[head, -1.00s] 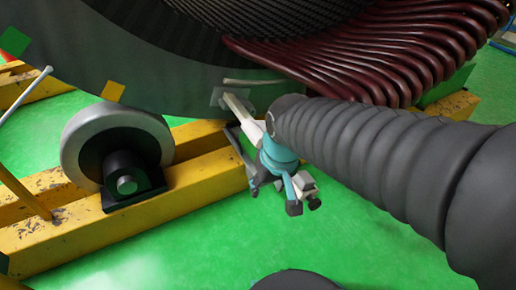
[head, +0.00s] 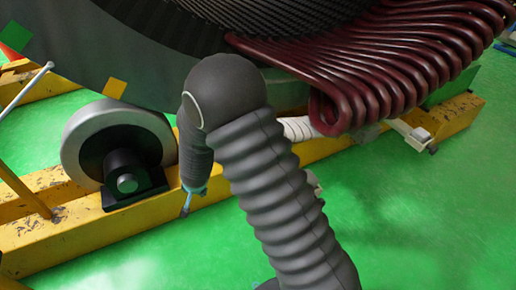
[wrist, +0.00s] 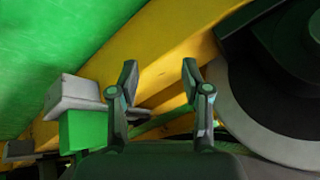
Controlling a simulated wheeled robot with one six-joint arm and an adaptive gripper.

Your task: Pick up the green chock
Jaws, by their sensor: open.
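My gripper (wrist: 160,72) is open and empty in the wrist view, with its two dark fingers apart over the yellow beam (wrist: 180,30). A bright green block (wrist: 84,131), apparently the green chock, lies just left of the left finger, under a pale grey block (wrist: 74,94). The finger partly overlaps the green block's right side; I cannot tell whether they touch. In the head view my bent arm hides the middle of the beam, and I cannot make out the fingers or that block there.
A grey-rimmed roller (head: 118,150) on a black bracket stands on the beam, close to the right finger in the wrist view (wrist: 270,100). The stator with dark red coils (head: 385,70) hangs above. A green box-like part (head: 455,88) sits far right. The green floor in front is clear.

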